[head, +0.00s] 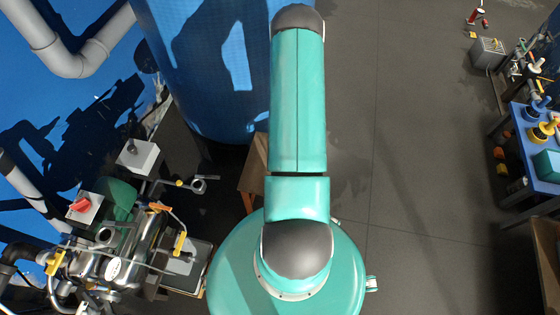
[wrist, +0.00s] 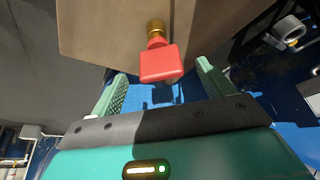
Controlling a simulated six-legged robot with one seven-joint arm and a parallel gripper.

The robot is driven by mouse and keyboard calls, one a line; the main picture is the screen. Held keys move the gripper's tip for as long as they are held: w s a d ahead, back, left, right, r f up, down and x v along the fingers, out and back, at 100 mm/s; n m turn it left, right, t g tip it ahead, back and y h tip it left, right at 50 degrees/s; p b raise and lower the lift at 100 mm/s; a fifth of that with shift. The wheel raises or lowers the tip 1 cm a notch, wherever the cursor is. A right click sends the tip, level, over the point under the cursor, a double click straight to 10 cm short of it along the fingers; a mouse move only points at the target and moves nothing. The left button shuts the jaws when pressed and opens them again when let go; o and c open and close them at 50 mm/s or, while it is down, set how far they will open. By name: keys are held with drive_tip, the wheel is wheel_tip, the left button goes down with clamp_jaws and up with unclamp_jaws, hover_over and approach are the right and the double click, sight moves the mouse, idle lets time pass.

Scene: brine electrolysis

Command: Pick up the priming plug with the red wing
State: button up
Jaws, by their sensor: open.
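In the wrist view a priming plug (wrist: 160,60) with a flat red wing and a brass-coloured end stands out against a brown wooden surface (wrist: 100,30). My gripper (wrist: 161,72) is open, with one green finger to the left of the red wing and one to the right. The wing lies between the fingertips or just beyond them; I cannot tell the depth. No contact with either finger shows. In the head view my arm reaches away from me and the gripper and plug do not show.
In the head view a big blue tank (head: 205,70) stands beside my arm. Part of a wooden stand (head: 252,175) shows under it. Metal pump piping (head: 130,245) is at the lower left. A blue bench (head: 515,150) is at the right. The grey floor (head: 410,130) between is clear.

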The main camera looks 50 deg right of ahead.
drive_tip(key=x, duration=0.5)
drive_tip(key=c, duration=1.5)
drive_tip(key=shift+r, duration=0.15)
